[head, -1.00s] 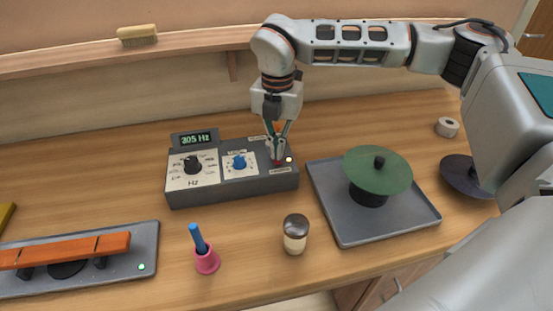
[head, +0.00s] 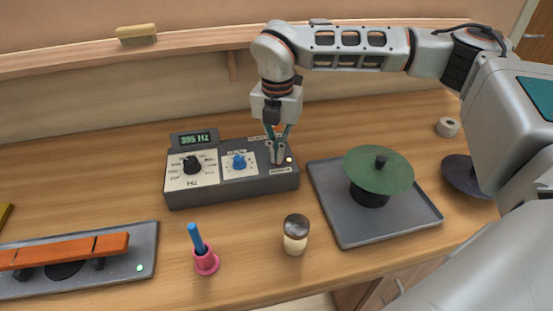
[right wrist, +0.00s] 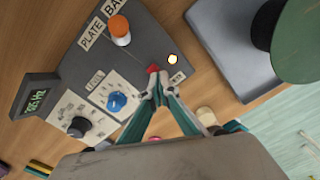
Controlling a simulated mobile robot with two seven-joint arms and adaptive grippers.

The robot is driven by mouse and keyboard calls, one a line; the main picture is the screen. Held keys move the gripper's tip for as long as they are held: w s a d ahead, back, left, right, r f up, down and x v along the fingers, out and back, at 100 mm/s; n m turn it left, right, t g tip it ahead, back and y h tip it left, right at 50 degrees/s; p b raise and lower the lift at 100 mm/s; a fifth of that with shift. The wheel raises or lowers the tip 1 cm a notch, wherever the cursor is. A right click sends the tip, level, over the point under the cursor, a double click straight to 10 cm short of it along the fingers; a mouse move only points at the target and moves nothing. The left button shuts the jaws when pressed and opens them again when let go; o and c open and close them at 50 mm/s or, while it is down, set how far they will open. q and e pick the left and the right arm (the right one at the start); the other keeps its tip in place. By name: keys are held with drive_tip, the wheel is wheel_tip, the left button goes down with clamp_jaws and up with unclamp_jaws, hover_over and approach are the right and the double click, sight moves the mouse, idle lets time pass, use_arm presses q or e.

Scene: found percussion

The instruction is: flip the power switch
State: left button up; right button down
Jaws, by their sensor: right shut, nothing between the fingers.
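The grey control box (head: 230,190) stands on the bench, its display (head: 195,139) lit at about 305 Hz. A small red switch (right wrist: 152,70) shows at my right fingertips in the right wrist view; whether they touch is unclear. Beside it a small lamp (head: 289,160) glows whitish; the lamp also shows in the right wrist view (right wrist: 172,59). My right gripper (head: 277,160) is shut and empty, pointing down at the box's right end. In the head view its fingers hide the switch. My left gripper is not in view.
The box carries a black knob (head: 193,165), a blue knob (head: 239,162) and an orange-capped control (right wrist: 120,30). A green plate (head: 377,169) stands on a grey tray (head: 345,236) at right. A shaker (head: 296,235) and pink holder (head: 206,262) stand in front; an orange bar (head: 70,251) lies left.

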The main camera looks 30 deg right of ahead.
drive_tip(key=shift+f, duration=0.2)
drive_tip(key=shift+r+p, duration=1.55)
drive_tip(key=shift+r, duration=0.85)
drive_tip(key=shift+r+p, duration=0.65)
drive_tip(key=shift+r, duration=0.5)
